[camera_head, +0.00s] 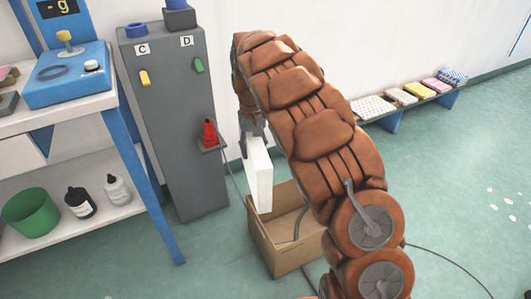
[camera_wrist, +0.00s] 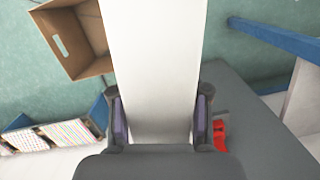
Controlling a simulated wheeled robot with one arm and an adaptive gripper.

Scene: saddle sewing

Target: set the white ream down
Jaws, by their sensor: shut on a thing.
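The white ream (camera_head: 259,172) is a flat white block hanging upright below my gripper (camera_head: 252,131) in the head view. In the wrist view the ream (camera_wrist: 155,70) fills the middle, between the two fingers of my gripper (camera_wrist: 160,120). The gripper is shut on it, with a finger against each side. In the head view the ream's lower end overlaps the left part of an open cardboard box (camera_head: 274,259). I cannot tell whether they touch. In the wrist view the box (camera_wrist: 60,45) shows to the left of the ream. My arm hides part of the box in the head view.
A grey cabinet (camera_head: 178,130) marked C and D, with a red object (camera_head: 209,133) on a small ledge, stands left of the ream. A workbench (camera_head: 65,115) is farther left. A low shelf (camera_head: 395,121) with several stacks lies along the wall. Cables run across the floor.

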